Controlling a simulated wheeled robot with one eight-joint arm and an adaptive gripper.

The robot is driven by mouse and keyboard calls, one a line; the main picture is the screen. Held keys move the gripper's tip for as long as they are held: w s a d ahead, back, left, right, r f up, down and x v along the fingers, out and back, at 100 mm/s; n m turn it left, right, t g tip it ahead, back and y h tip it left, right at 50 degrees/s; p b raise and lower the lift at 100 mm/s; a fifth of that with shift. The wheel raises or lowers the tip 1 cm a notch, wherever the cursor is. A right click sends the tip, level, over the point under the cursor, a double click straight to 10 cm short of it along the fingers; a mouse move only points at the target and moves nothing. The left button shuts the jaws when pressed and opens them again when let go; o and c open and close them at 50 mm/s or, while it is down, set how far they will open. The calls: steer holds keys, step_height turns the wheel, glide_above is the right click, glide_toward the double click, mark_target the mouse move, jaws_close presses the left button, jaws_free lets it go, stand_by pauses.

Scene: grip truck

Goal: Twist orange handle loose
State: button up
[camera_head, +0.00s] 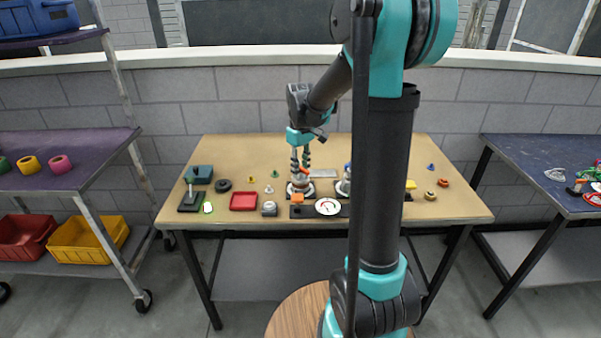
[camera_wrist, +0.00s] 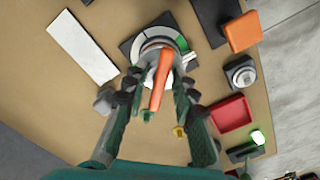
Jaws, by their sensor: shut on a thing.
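The orange handle (camera_wrist: 160,79) sits on top of a round metal valve-like fitting (camera_wrist: 158,45) with a white and green ring on a dark square base. In the head view the fitting (camera_head: 300,187) stands near the middle of the table, the handle (camera_head: 305,170) showing small beneath the fingers. My gripper (camera_wrist: 157,88) comes down from above, its two dark fingers on either side of the handle, shut on it. The head view also shows my gripper (camera_head: 301,164) over the fitting. The exact contact at the fingertips is hard to make out.
A white plate (camera_wrist: 80,47) lies beside the fitting. An orange block (camera_wrist: 243,32), a grey knob (camera_wrist: 240,75) and a red tray (camera_wrist: 232,113) are close by. A round dial (camera_head: 328,206) lies near the front. My arm hides part of the table's right half.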

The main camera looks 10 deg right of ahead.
mark_target(301, 167)
steer(key=n, duration=0.5)
steer(key=shift+n, duration=0.4)
steer(key=n, duration=0.6)
steer(key=o, duration=0.8)
steer(key=shift+c, duration=0.2)
steer(key=shift+r, duration=3.75)
steer(key=s+d+f+m, duration=0.1)
steer(key=s+f+m, duration=0.1)
steer(key=s+m, duration=0.1)
steer(key=s+d+f+m+t, duration=0.1)
steer(key=s+f+m, duration=0.1)
steer(key=s+m, duration=0.1)
steer(key=s+d+f+m+t, duration=0.1)
steer(key=s+f+m, duration=0.2)
steer(key=s+m, duration=0.1)
steer(key=shift+s+f, duration=0.1)
steer(key=shift+s, duration=0.6)
steer(key=s+d+f+m+t, duration=0.1)
steer(key=s+f+m+t, duration=0.1)
steer(key=s+f+m, duration=0.5)
steer(key=s+m, duration=0.2)
steer(key=s, duration=0.1)
steer(key=shift+s+d, duration=0.3)
